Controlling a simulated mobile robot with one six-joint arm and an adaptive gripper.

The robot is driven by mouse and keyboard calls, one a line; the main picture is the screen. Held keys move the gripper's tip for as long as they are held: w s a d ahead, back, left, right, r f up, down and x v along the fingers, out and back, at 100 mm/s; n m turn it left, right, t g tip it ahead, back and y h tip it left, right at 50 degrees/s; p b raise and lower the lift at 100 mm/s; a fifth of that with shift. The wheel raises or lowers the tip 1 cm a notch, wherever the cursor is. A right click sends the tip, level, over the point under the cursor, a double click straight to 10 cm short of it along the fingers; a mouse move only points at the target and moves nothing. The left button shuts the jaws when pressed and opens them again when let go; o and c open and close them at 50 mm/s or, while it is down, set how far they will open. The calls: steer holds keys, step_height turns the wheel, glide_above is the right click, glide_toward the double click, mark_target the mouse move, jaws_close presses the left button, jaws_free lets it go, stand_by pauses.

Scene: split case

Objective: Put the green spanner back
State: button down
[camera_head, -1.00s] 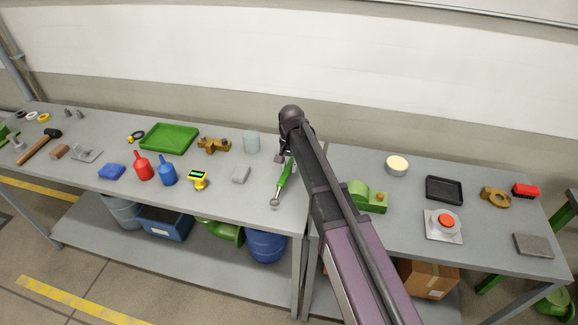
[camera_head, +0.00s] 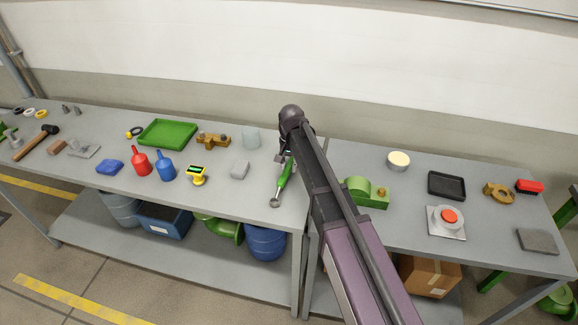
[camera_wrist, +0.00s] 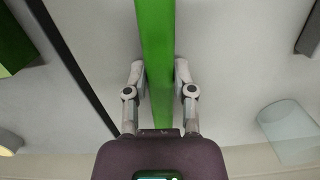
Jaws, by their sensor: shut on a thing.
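In the wrist view, the green handle (camera_wrist: 156,50) runs between the two grey fingers of my gripper (camera_wrist: 158,73), one on each side. The spanner appears over the bench top; I cannot tell whether it touches it. My arm hides part of the area around the grip.
A grey block (camera_head: 240,170) and a clear cylinder (camera_head: 251,138) stand left of the spanner. A green casting (camera_head: 364,194) is on the right bench, beyond a narrow gap between benches. A green tray (camera_head: 167,134) sits farther left.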

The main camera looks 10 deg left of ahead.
steer(key=shift+f+b, duration=0.55)
steer(key=shift+c, duration=1.8)
jaws_free()
steer(key=shift+o, duration=1.2)
steer(key=shift+r, duration=0.2)
steer(key=shift+w+r+p, duration=0.15)
steer(key=shift+r+p, duration=1.25)
steer(key=shift+p, duration=0.1)
steer(key=shift+w+r+p, duration=0.15)
steer(key=shift+r+p, duration=1.25)
steer(key=shift+p, duration=0.1)
steer(key=shift+s, duration=0.15)
